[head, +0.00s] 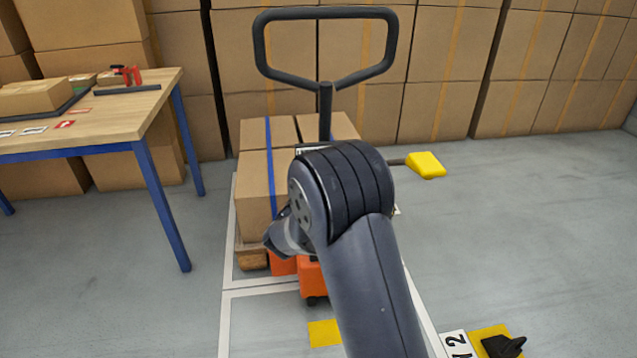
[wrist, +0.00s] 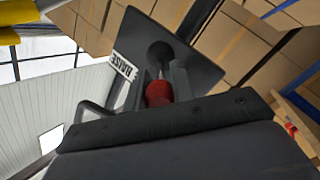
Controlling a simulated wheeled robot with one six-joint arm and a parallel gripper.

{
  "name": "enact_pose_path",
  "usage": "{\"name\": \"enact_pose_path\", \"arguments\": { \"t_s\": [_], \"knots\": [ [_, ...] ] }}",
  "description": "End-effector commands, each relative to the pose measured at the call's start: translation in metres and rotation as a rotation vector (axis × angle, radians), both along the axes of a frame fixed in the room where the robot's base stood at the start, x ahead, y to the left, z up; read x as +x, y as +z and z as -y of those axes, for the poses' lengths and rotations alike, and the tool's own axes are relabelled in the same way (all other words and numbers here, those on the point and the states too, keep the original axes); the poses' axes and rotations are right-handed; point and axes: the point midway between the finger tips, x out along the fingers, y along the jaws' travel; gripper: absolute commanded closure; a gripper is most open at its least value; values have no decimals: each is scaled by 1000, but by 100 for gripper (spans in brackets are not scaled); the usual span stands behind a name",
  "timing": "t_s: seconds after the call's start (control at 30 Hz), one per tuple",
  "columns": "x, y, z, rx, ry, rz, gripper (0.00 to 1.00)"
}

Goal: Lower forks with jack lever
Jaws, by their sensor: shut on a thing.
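The pallet jack shows in the head view with its dark handle loop (head: 260,45) upright at the top and its orange body (head: 311,276) low behind my arm. In the wrist view the jack lever's red knob (wrist: 158,95) sits between the fingers of my gripper (wrist: 161,82), which is shut on it. Behind the knob is a dark plate (wrist: 195,66) with a white label (wrist: 123,67) that appears to read RAISE. My arm hides the gripper and the lever in the head view. The forks are mostly hidden under the load.
Strapped cartons (head: 254,185) stand on a wooden pallet (head: 251,258). A yellow block (head: 426,165) on a rod sticks out to the right. A workbench (head: 100,128) stands at left, and stacked boxes line the back. The floor at right is mostly clear.

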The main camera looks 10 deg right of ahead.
Motion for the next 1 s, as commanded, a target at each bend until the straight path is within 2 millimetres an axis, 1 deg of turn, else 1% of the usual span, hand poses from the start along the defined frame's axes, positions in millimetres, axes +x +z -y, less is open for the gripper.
{"name": "enact_pose_path", "arguments": {
  "t_s": [0.03, 0.27, 0.57, 0.67, 1.0],
  "knots": [
    [0, 0, 0, 0, 1, 0, 74],
    [0, 0, 0, 1, 1, 1, 55],
    [-3, 0, -2, 0, 1, 0, 55],
    [-11, 1, -8, 1, 4, -1, 55],
    [-69, 2, -42, -1, 6, -1, 55]
  ]
}}
